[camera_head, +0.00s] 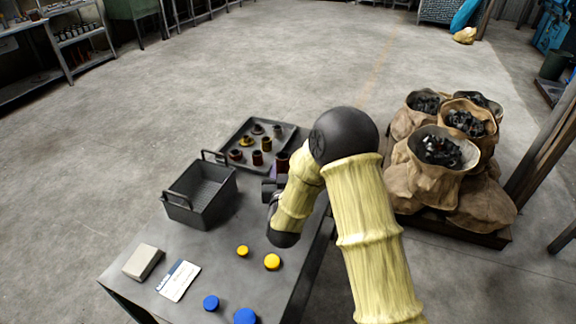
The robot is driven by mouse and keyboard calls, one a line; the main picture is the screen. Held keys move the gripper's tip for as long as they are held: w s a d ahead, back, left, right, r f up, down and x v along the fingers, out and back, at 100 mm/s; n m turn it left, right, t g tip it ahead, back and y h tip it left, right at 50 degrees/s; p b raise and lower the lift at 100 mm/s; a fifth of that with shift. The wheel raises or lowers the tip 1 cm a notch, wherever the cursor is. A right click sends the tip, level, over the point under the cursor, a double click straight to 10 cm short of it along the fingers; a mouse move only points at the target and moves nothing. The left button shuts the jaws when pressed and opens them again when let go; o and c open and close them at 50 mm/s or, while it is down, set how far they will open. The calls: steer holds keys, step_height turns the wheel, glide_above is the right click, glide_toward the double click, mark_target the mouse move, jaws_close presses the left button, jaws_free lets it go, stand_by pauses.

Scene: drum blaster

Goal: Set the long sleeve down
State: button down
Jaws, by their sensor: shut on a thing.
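My gripper (273,181) is over the far right part of the grey table, at the near right edge of the dark tray (237,134). It is shut on a dark red sleeve (282,160), which shows just beyond the jaws. The jaw tips and the lower end of the sleeve are mostly hidden by my wrist and arm, so I cannot tell whether it touches the tray or table. Several small red, brown and yellow sleeve-like parts, one a dark red piece (257,158), stand in the tray.
A grey bin (200,194) with raised handles stands left of my gripper. Yellow discs (272,261), blue discs (245,316), a white card (178,281) and a pale block (143,262) lie on the nearer table. Sacks of dark scrap (440,150) stand on the right.

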steer(key=shift+d+r, duration=0.1)
steer(key=c, duration=0.9)
jaws_free()
steer(key=shift+d, duration=0.15)
steer(key=shift+c, duration=0.2)
steer(key=shift+s, duration=0.1)
steer(key=s+b, duration=0.1)
steer(key=s, duration=1)
steer(key=shift+s+d, duration=0.25)
steer(key=shift+s, duration=0.15)
